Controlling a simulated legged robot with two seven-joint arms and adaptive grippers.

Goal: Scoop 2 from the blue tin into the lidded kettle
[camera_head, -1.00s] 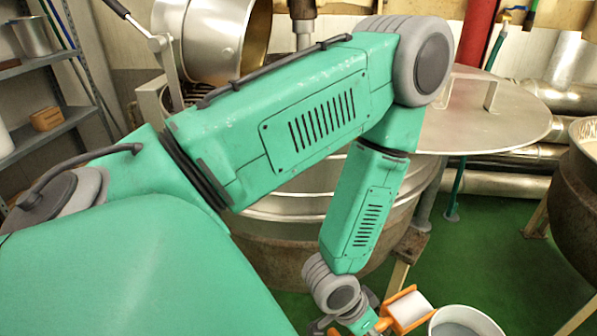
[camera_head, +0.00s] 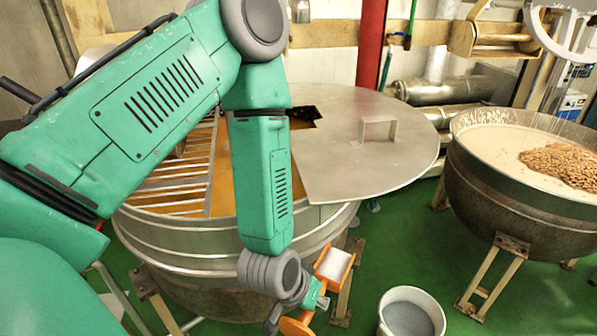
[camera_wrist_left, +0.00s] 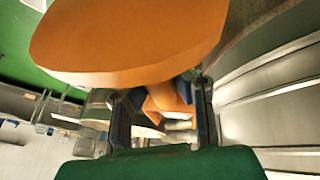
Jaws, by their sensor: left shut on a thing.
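My left gripper (camera_head: 303,304) is shut on an orange scoop (camera_head: 346,260), which holds a white load. In the wrist view, orange parts of the scoop (camera_wrist_left: 130,40) fill the top and show between the fingers (camera_wrist_left: 163,112); the load is not clear there. The scoop is in front of the lidded kettle's (camera_head: 190,262) outer wall, below its rim. The metal lid (camera_head: 345,165) covers the kettle's right part; the left part is open, showing bars over orange-brown contents. A pale pail (camera_head: 436,299) with grey-blue inside stands right of the scoop; I cannot tell whether it is the blue tin.
A second kettle (camera_head: 490,180) with cream contents and a brown heap stands at the right on legs. A red pipe (camera_head: 371,45) rises behind the lid. Green floor (camera_head: 410,235) is clear between the kettles. My left arm hides part of the opening.

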